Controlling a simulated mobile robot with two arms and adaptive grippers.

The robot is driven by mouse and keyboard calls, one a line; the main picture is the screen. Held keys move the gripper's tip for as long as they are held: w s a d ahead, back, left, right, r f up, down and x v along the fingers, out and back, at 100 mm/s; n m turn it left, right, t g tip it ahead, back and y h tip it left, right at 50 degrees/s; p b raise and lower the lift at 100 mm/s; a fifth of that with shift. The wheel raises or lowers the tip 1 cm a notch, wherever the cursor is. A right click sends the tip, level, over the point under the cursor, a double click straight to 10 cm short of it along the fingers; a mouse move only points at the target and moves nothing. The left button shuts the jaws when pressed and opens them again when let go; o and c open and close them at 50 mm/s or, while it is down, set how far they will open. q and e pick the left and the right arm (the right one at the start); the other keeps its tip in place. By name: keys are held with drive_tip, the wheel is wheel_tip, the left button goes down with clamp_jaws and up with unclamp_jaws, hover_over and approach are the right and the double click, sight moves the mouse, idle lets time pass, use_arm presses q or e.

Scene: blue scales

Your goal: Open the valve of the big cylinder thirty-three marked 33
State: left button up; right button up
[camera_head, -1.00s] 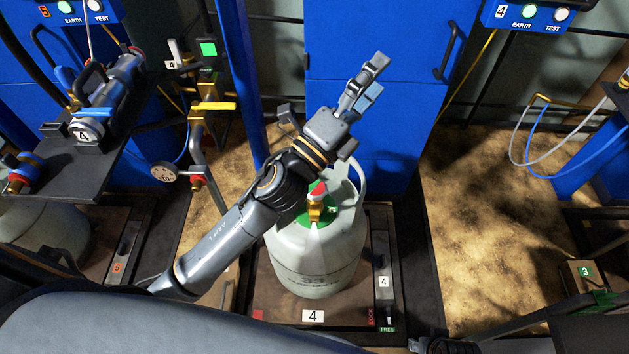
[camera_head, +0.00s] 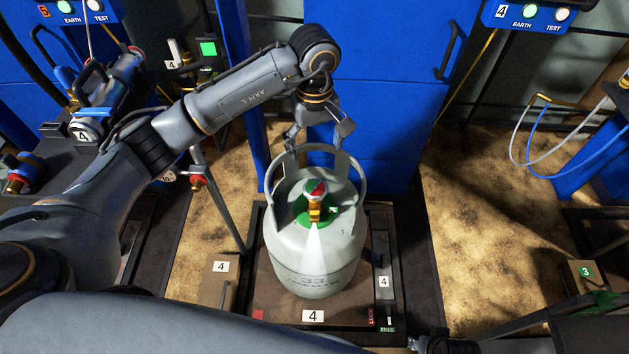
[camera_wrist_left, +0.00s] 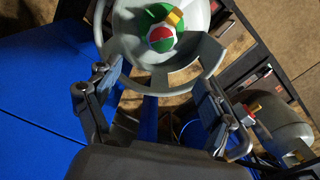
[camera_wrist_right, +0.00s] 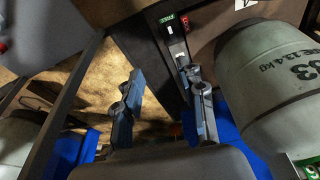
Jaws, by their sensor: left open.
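The big cylinder (camera_head: 310,260), light grey and marked 33, stands upright on a platform labelled 4. Its valve has a red, green and white knob (camera_head: 316,187) on a brass body inside the raised collar; the knob also shows in the left wrist view (camera_wrist_left: 161,37). My left gripper (camera_head: 316,142) is open and points down at the far side of the collar, beyond the knob and apart from it. Whether its fingers touch the collar rim I cannot tell. My right gripper (camera_wrist_right: 163,98) is open and empty in the right wrist view, with a grey cylinder (camera_wrist_right: 270,80) to its right.
The platform (camera_head: 275,305) has red tags and a 4 label. A blue cabinet (camera_head: 375,60) stands behind the cylinder. A box marked 4 (camera_head: 218,275) is at left, and a box marked 3 (camera_head: 585,280) at right. Bare floor (camera_head: 480,230) lies to the right.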

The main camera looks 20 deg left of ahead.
sight(315, 186)
use_arm(q)
wheel_tip(315, 186, down, 14)
drive_tip(key=shift+r+b, duration=0.15)
drive_tip(key=shift+b, duration=0.65)
use_arm(e)
drive_tip(key=r, duration=0.5)
drive_tip(key=shift+w+r, duration=0.35)
drive_tip(key=shift+r, duration=0.05)
use_arm(q)
drive_tip(key=c, duration=1.2)
drive_tip(key=shift+o, duration=0.2)
